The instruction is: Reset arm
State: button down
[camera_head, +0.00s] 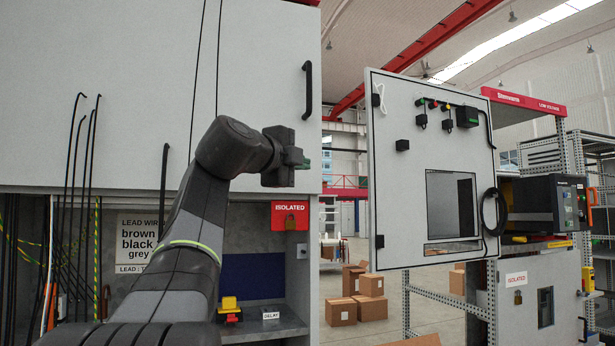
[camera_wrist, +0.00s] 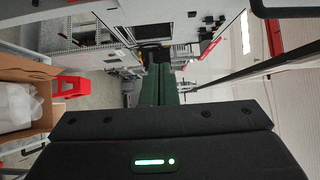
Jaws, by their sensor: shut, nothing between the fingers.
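My arm rises from the bottom left of the head view and bends to the right at its top. My gripper (camera_head: 326,160) is at the arm's end, in front of the grey cabinet's right edge, pointing right and apart from the cabinets. In the wrist view the dark green fingers of my gripper (camera_wrist: 160,72) lie together, shut with nothing between them. The wrist view is turned on its side.
A grey cabinet (camera_head: 100,90) with a black handle fills the left. An open cabinet door (camera_head: 425,110) with a window stands right of my gripper, before a low-voltage cabinet (camera_head: 540,290). Cardboard boxes (camera_head: 369,285) lie on the floor between them. A red ISOLATED sign (camera_head: 290,214) hangs below my gripper.

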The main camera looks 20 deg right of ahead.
jog(key=shift+s+a, duration=0.2)
jog(key=p, duration=0.6)
send_near(321, 174)
jog(key=x, duration=0.5)
jog(key=shift+s+d+r, duration=0.15)
jog(key=shift+s+d, duration=0.1)
jog(key=shift+s, duration=0.1)
jog(key=shift+w+d+p, duration=0.15)
jog(key=shift+w+p, duration=0.2)
jog(key=shift+w, duration=0.15)
jog(key=shift+w+f, duration=0.1)
jog(key=shift+f, duration=0.15)
